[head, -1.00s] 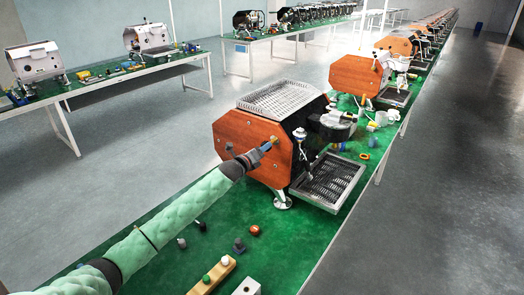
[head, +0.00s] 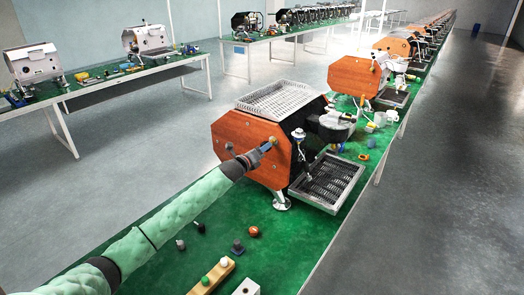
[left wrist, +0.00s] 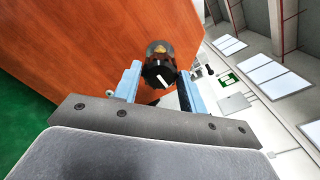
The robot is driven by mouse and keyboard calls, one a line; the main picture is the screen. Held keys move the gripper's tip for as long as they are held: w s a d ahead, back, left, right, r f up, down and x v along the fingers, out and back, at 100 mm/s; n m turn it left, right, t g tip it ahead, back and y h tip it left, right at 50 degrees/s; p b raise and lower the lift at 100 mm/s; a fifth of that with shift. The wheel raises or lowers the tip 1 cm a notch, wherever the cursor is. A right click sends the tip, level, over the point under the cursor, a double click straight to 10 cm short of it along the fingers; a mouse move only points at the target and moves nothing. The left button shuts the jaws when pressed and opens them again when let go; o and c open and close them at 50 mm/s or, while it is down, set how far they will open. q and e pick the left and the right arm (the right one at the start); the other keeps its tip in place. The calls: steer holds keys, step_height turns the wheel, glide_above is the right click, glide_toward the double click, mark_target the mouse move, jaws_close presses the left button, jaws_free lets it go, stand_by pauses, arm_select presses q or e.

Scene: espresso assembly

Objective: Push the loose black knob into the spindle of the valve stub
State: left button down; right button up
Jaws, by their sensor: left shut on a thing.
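My left gripper (head: 266,147) reaches the wooden side panel of the espresso machine (head: 245,140). In the left wrist view its two blue fingers (left wrist: 157,82) are shut on the black knob (left wrist: 158,74), which has a white mark on its face. Just beyond the knob, the brass valve stub (left wrist: 160,49) shows in front of the panel. The stub also shows in the head view as a small brass spot (head: 273,140) at the fingertips. The knob is close to the stub and roughly in line with it; the spindle is hidden, so contact cannot be told. My right gripper is out of view.
The machine stands on a green bench (head: 300,235). A drip tray (head: 328,182) sticks out at its right.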

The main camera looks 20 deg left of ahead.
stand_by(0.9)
arm_select(q)
steer(key=shift+w+d, duration=0.15)
steer(key=shift+w, duration=0.2)
steer(key=shift+b+x, duration=0.5)
steer(key=shift+x, duration=0.35)
stand_by(1.6)
steer(key=c, duration=0.7)
jaws_free()
steer(key=shift+c, duration=0.2)
steer(key=shift+s, duration=0.1)
steer(key=shift+p+v, duration=0.55)
steer(key=shift+v, duration=2.4)
